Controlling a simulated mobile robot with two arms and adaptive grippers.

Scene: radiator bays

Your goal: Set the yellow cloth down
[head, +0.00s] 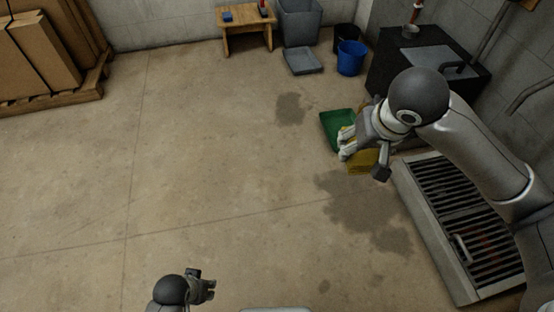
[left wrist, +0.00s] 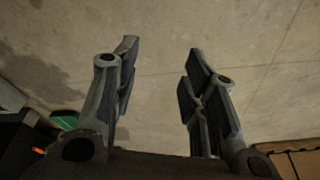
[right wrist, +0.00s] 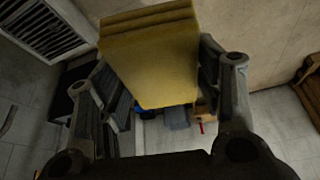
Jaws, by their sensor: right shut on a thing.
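The yellow cloth (right wrist: 155,55) is a folded, layered block between the fingers of my right gripper (right wrist: 160,85) in the right wrist view. My right gripper is shut on it. In the head view the right gripper (head: 362,150) hangs at the right, and part of the yellow cloth (head: 362,161) shows below it, partly hidden by the fingers. My left gripper (head: 210,289) is at the bottom of the head view, away from the cloth. In the left wrist view its fingers (left wrist: 160,85) are apart with only bare floor between them.
A green tray (head: 335,127) lies on the floor behind the right gripper. A metal grate (head: 418,192) is at right. A blue bucket (head: 350,58), a grey bin (head: 299,22) and a wooden stool (head: 247,39) stand at the back. The floor at left and centre is clear, with dark patches.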

